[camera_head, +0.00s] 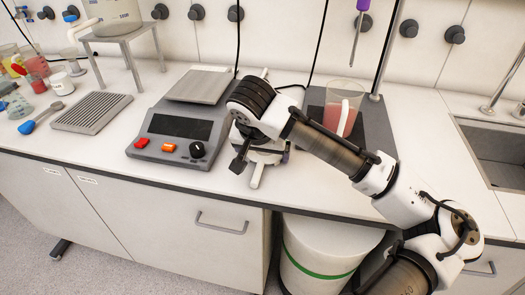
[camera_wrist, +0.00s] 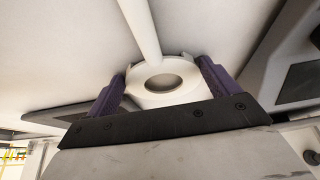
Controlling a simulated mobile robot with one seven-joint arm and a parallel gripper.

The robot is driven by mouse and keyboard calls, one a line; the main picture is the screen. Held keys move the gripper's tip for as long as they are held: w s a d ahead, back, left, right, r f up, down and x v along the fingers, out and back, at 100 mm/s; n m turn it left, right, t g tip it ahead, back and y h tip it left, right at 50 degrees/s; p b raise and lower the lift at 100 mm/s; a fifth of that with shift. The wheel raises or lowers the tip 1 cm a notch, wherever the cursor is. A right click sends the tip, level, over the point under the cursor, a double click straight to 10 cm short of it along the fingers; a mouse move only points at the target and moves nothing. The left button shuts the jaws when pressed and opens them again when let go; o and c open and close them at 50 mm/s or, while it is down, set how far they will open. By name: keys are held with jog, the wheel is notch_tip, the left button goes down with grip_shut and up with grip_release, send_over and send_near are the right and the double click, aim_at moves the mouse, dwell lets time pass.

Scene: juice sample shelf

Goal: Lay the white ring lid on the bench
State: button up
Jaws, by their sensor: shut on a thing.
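The white ring lid (camera_wrist: 147,97) shows in the wrist view as a round ring with an open centre and a long pale bar running up from it. My gripper (camera_wrist: 162,80) is shut on it, with one purple finger at each side. In the head view my gripper (camera_head: 262,152) is over the white bench (camera_head: 305,192), just right of the scale. A white piece (camera_head: 257,177) sticks out below it towards the front edge. My wrist hides most of the lid there. I cannot tell whether the lid touches the bench.
The grey scale (camera_head: 172,127) stands close on the left. A beaker of pink liquid (camera_head: 333,118) stands on a dark plate (camera_head: 377,130) to the right. A slotted grey rack (camera_head: 92,111), a blue scoop (camera_head: 38,119) and cups are far left. The sink (camera_head: 497,147) is far right.

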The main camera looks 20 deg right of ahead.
jog(key=o, duration=0.8)
jog(key=shift+f, duration=0.1)
jog(key=shift+c, duration=0.2)
jog(key=shift+r+p, duration=0.3)
jog(key=shift+r, duration=0.05)
jog(key=v, duration=1.2)
jog(key=shift+b, duration=0.45)
jog(key=shift+f, duration=0.1)
